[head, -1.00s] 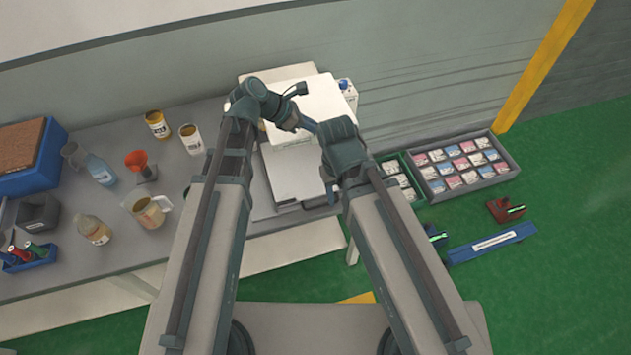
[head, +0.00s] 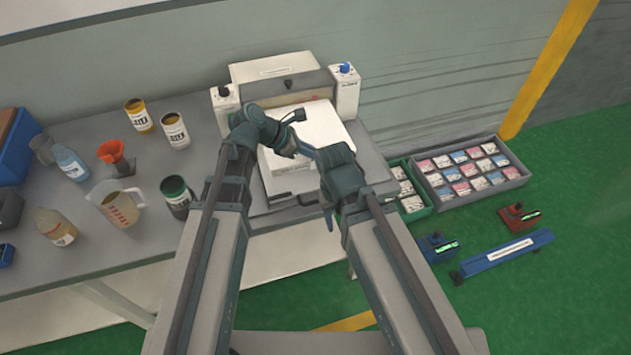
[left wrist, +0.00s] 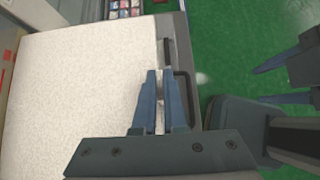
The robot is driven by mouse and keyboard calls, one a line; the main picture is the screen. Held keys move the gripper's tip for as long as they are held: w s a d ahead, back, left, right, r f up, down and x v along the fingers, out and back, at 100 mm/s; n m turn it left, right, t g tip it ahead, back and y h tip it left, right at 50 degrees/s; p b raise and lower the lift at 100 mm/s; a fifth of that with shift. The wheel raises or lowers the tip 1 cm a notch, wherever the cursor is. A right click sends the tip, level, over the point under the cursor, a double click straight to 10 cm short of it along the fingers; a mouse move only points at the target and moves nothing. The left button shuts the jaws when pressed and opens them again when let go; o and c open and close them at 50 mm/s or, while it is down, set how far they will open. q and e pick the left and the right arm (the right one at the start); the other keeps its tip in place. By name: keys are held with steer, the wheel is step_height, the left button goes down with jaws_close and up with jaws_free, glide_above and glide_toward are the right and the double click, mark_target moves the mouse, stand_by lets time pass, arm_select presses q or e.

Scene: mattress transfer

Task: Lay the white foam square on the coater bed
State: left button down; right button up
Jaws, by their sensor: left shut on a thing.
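The white foam square (head: 325,122) hangs over the coater bed (head: 283,186) in the head view, covering much of it. In the left wrist view the foam (left wrist: 80,100) fills the left side, flat and speckled. My left gripper (head: 304,149) is shut on its near edge; its blue fingers (left wrist: 158,103) pinch that edge in the left wrist view. Whether the foam touches the bed is hard to tell. My right gripper (head: 328,218) is low beside the bed's front right; in the left wrist view its fingers (left wrist: 280,82) are apart and empty.
The coater's end posts (head: 225,103) and (head: 346,88) stand behind the bed. Jars (head: 174,130), a measuring jug (head: 118,205) and a dark green tin (head: 177,193) are on the bench at left. A sample tray (head: 470,172) lies on the green floor at right.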

arm_select(q)
steer(key=shift+f+b, duration=0.85)
steer(key=shift+f, duration=0.65)
arm_select(e)
steer(key=shift+f, duration=1.6)
arm_select(q)
step_height(320, 180, down, 4)
steer(key=b, duration=0.4)
steer(key=shift+f, duration=0.2)
steer(key=shift+r, duration=0.15)
arm_select(e)
step_height(320, 180, down, 4)
steer(key=shift+r, duration=0.1)
arm_select(q)
steer(key=c, duration=1.4)
jaws_free()
steer(key=shift+f, duration=0.2)
steer(key=o, duration=0.4)
arm_select(e)
steer(key=shift+f, duration=0.2)
